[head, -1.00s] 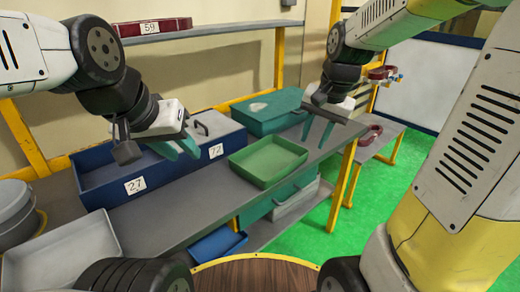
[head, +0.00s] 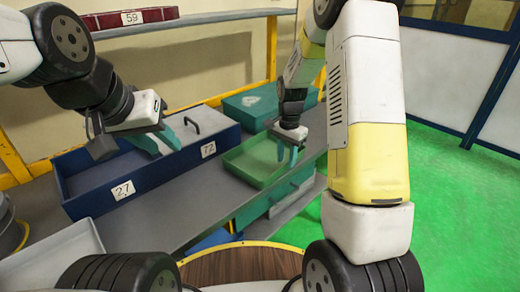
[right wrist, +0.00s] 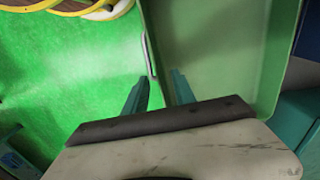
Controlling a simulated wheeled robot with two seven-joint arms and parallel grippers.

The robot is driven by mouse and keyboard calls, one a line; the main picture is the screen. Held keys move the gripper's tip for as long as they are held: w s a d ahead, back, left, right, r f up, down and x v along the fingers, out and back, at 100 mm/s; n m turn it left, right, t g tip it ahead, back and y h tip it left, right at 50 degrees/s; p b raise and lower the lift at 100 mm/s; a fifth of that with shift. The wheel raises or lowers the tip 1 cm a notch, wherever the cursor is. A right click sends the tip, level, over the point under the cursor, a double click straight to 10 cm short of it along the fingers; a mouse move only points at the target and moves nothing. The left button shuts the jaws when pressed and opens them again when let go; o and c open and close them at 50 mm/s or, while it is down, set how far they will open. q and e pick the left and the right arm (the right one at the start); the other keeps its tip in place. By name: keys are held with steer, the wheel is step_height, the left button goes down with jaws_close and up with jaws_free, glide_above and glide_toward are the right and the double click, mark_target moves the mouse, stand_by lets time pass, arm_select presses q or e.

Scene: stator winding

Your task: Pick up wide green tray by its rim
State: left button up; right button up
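The wide green tray (head: 243,164) lies on the grey bench, right of the blue boxes. My right gripper (head: 287,154) points down at the tray's right side. In the right wrist view, its teal fingers (right wrist: 160,88) are apart, one over the tray's inside (right wrist: 212,50) and one outside over the green floor. The tray's rim runs towards the gap between them; contact is not clear. My left gripper (head: 161,143) is open and empty above the blue box marked 27.
The open blue box (head: 85,205) and a lidded box marked 72 (head: 200,138) stand left of the tray. A teal box (head: 250,108) is behind it. A grey tray (head: 55,256) is at the front left. A shelf runs above.

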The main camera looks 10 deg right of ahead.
step_height(320, 180, down, 2)
steer(key=shift+f, duration=0.25)
jaws_close()
stand_by(1.3)
